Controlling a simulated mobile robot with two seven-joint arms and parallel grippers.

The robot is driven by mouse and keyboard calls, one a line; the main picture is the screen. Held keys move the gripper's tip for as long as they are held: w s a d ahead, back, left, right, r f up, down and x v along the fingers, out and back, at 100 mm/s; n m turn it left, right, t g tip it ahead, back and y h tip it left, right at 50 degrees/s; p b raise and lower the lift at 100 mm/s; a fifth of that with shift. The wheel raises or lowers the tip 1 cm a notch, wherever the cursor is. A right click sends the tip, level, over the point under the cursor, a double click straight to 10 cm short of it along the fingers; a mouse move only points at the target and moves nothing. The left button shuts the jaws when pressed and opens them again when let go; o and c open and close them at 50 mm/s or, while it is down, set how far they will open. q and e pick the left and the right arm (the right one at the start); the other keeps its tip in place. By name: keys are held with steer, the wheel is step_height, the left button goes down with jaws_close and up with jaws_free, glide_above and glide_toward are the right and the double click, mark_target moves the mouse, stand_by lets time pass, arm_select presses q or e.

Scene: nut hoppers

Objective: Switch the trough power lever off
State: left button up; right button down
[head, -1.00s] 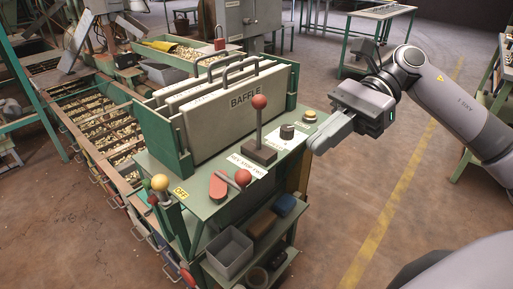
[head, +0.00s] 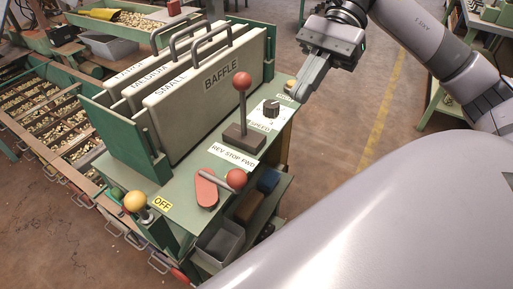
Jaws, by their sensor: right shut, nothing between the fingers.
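A red-ball lever (head: 236,180) lies low across a red base plate on the front of the green panel (head: 186,204). An OFF label (head: 162,205) is to its left, beside a yellow ball knob (head: 134,202). An upright lever with a red ball (head: 242,82) stands behind, with a REV STOP FWD label (head: 233,155) in front of its base. No label I can read names the trough power lever. My right gripper (head: 301,94) is shut and empty, beyond the panel's right edge near the dial, apart from the levers. My left gripper is out of view.
A black speed dial (head: 271,108) sits on the panel's right part. Baffle plates (head: 207,90) with handles stand behind the levers. A grey bin (head: 220,240) is on the shelf below. My own pale body part covers the lower right.

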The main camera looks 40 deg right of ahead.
glide_toward(244, 172)
step_height(244, 172, down, 4)
steer(key=shift+s+a+f+p, duration=0.1)
steer(key=shift+a+f+p, duration=0.1)
steer(key=shift+a, duration=0.55)
steer(key=shift+a+f+p, duration=0.1)
steer(key=shift+a+f, duration=0.1)
steer(key=shift+a, duration=0.55)
steer(key=shift+s+a+f+p, duration=0.1)
steer(key=shift+a+f+p, duration=0.1)
steer(key=shift+a, duration=0.55)
